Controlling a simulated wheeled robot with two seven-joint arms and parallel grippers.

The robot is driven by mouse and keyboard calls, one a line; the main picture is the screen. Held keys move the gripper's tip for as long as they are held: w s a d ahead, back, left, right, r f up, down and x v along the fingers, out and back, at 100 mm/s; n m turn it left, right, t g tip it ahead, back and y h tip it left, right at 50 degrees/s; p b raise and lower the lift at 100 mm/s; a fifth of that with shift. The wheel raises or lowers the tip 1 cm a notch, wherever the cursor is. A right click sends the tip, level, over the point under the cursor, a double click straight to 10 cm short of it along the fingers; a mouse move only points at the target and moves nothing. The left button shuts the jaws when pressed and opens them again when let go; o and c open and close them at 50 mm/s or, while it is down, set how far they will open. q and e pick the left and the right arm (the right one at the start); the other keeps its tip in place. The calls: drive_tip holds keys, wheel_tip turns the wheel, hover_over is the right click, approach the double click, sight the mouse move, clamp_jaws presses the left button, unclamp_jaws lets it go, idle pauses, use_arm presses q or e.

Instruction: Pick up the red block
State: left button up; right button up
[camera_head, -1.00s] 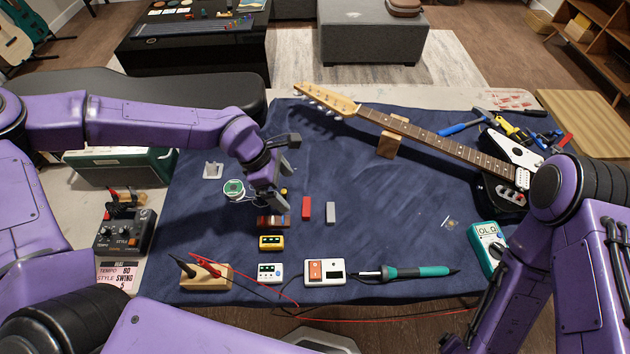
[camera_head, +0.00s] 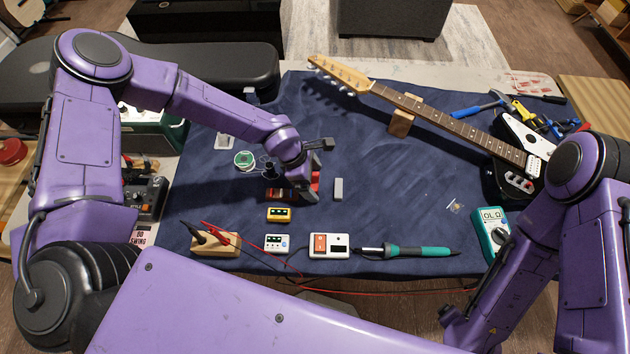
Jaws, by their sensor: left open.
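The red block (camera_head: 315,181) stands on the dark blue cloth (camera_head: 400,190), left of a grey block (camera_head: 338,188). My left gripper (camera_head: 312,188) is open and right at the red block. Its fingers and wrist hide most of the block, so only a thin red part shows. I cannot tell whether the fingers touch it.
A brown striped piece (camera_head: 279,194), a solder spool (camera_head: 245,160) and a yellow box (camera_head: 280,214) are close to the left gripper. A guitar (camera_head: 450,125) lies across the back right. A soldering iron (camera_head: 422,251) and multimeter (camera_head: 491,233) lie in front. The cloth's middle right is mostly clear.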

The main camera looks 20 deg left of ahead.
sight(313, 181)
use_arm(q)
drive_tip(key=c, duration=1.1)
drive_tip(key=shift+w+r, duration=0.1)
wheel_tip(313, 181, up, 10)
drive_tip(key=shift+f+b, duration=0.1)
drive_tip(key=shift+b, duration=0.55)
